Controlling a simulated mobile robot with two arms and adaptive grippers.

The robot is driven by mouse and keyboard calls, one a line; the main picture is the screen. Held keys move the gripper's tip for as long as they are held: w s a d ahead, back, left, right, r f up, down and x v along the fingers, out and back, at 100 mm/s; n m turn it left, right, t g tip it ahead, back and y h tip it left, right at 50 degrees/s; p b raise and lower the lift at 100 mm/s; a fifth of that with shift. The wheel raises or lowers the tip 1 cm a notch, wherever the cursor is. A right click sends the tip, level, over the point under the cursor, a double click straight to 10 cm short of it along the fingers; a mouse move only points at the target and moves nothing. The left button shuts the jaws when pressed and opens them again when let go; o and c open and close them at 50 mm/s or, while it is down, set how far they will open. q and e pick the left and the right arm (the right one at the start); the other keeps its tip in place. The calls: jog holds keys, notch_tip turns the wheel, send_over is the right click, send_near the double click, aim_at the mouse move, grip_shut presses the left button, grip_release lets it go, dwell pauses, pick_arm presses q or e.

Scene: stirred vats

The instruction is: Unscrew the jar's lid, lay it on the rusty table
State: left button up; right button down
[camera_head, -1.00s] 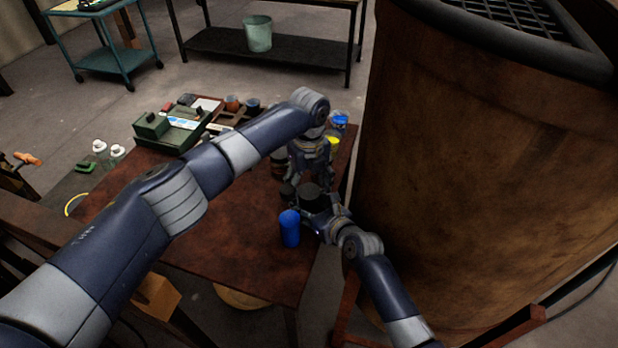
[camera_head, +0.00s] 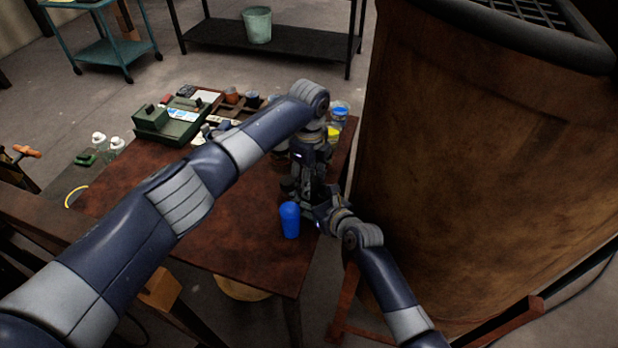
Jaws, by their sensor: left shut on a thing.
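The rusty table (camera_head: 225,225) has a reddish-brown top with bare room left of my grippers. My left gripper (camera_head: 308,192) points down over its right part, shut on what seems to be the jar's dark lid, which the fingers almost wholly cover. My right gripper (camera_head: 318,212) comes in from the lower right, low beside the left one; its fingers overlap with the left gripper and I cannot tell whether they are shut. A blue cup-like thing (camera_head: 290,222) stands on the table just left of my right gripper.
Blue- and yellow-topped containers (camera_head: 340,110) stand at the table's far right corner. A green case (camera_head: 170,124) and a brown tray with small pots (camera_head: 232,95) are at the back. A big rusty vat (camera_head: 480,160) closes off the right side.

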pick_arm(q)
jog(key=n, duration=0.7)
jog(key=shift+n, duration=0.3)
jog(key=n, duration=0.3)
jog(key=shift+d+n, duration=0.1)
jog(key=shift+n, duration=0.3)
jog(key=n, duration=0.3)
jog(key=shift+n, duration=0.3)
jog(key=n, duration=0.3)
jog(key=shift+n, duration=0.4)
jog(key=n, duration=0.3)
jog(key=shift+n, duration=0.4)
jog(key=n, duration=0.3)
jog(key=shift+n, duration=0.3)
jog(key=n, duration=0.3)
jog(key=shift+n, duration=0.4)
jog(key=shift+r, duration=0.2)
